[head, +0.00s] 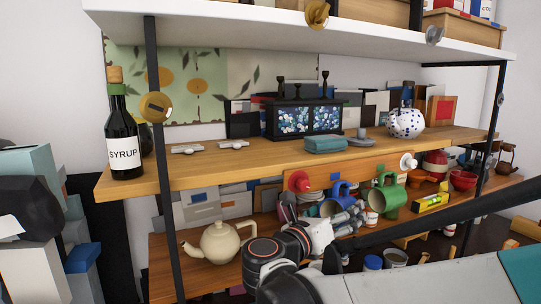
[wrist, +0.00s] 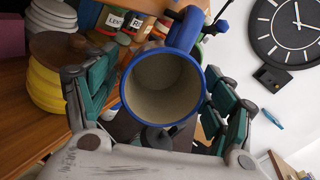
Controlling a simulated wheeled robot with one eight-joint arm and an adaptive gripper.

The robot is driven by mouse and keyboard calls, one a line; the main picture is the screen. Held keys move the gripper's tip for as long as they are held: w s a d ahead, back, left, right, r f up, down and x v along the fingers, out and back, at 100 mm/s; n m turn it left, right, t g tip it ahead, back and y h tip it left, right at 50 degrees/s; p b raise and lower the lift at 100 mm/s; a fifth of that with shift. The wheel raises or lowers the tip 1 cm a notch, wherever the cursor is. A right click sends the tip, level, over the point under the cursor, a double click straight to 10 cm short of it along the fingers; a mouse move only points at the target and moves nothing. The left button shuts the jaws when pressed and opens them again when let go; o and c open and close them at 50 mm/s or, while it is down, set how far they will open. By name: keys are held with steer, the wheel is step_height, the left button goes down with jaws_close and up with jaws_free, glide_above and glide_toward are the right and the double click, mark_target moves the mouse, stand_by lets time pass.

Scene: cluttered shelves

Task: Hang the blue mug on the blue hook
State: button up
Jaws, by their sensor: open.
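The blue mug (wrist: 163,86) has its pale open mouth toward the wrist camera. It sits between the spread fingers of my gripper (wrist: 160,108), which is open around it. Its blue handle (wrist: 185,29) points up, beside a dark blue piece (wrist: 218,26) that looks like the blue hook. I cannot tell whether the handle is over the hook. In the head view, the blue mug (head: 331,207) is below the orange board (head: 345,174), partly hidden by my gripper (head: 347,221). The hook is not clearly visible there.
A green mug (head: 389,197) is close right of the blue mug. A red hook (head: 298,181) and white hook (head: 407,161) are on the board. A cream teapot (head: 217,242) stands on the lower shelf, left. The wooden shelf (head: 230,165) is just above.

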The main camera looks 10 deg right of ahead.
steer(key=v, duration=0.9)
steer(key=s+d+f+m+g+y, duration=0.2)
steer(key=s+f+m+y, duration=0.1)
steer(key=f+m, duration=0.25)
steer(key=s+d+f+m+g+y, duration=0.1)
steer(key=s+d+f+m+y, duration=0.25)
steer(key=f+m, duration=0.2)
steer(key=s+a+f+m+y, duration=0.4)
steer(key=s+a+m+y, duration=0.2)
steer(key=m, duration=1.1)
steer(key=shift+s+a+f+m+y, duration=0.35)
steer(key=shift+a+y, duration=0.35)
steer(key=shift+y, duration=0.55)
